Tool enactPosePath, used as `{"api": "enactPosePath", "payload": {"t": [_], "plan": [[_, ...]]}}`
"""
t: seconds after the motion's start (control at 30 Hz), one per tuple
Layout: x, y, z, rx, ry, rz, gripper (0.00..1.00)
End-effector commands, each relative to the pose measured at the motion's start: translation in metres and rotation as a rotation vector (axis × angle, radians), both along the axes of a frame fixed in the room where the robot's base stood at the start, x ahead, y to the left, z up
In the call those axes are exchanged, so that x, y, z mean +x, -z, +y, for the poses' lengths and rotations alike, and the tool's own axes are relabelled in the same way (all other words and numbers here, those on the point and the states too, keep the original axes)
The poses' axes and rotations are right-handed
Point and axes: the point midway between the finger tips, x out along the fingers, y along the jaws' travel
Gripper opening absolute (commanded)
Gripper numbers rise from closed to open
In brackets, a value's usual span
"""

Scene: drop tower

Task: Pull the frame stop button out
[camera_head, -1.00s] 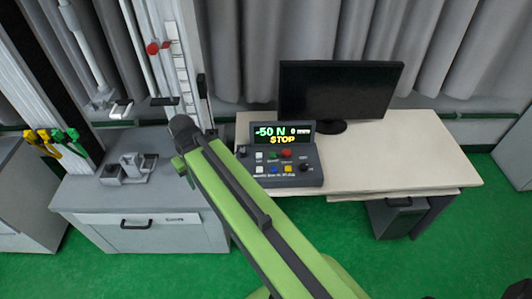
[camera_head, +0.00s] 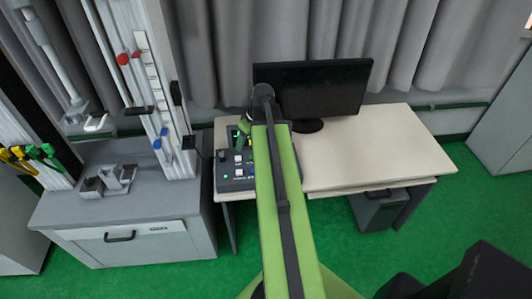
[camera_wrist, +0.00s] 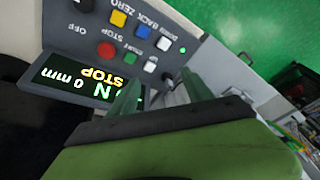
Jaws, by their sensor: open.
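A round red knob (camera_head: 122,59) is on the tower frame in the head view. A red button (camera_wrist: 105,49) is on the grey control panel (camera_wrist: 190,22), showing upside down in the wrist view; my arm covers it in the head view. My gripper (camera_wrist: 160,90) is open and empty, its green fingers over the panel's display side. In the head view my gripper (camera_head: 243,130) hangs above the panel. The display (camera_wrist: 85,80) reads STOP.
Yellow (camera_wrist: 118,18), blue (camera_wrist: 143,30), green (camera_wrist: 130,58) and white buttons sit close around the red one. A monitor (camera_head: 325,90) stands behind the panel on the desk (camera_head: 370,155). The tower cabinet (camera_head: 130,205) is to the left. Green floor is open in front.

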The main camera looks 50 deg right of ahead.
Motion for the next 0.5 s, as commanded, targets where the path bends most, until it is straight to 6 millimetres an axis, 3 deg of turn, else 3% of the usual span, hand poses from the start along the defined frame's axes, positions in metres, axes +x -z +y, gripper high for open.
{"api": "enactPosePath", "payload": {"t": [0.03,0.1,0.2,0.3,0.5], "plan": [[-0.016,-0.003,-0.037,-0.01,0.012,-0.028,0.59],[-0.036,-0.005,-0.074,-0.03,0.01,-0.065,0.59],[-0.057,-0.008,-0.107,-0.052,0.005,-0.098,0.59],[-0.067,-0.009,-0.12,-0.065,0.002,-0.111,0.59],[-0.067,-0.005,-0.121,-0.066,-0.001,-0.112,0.59]]}}
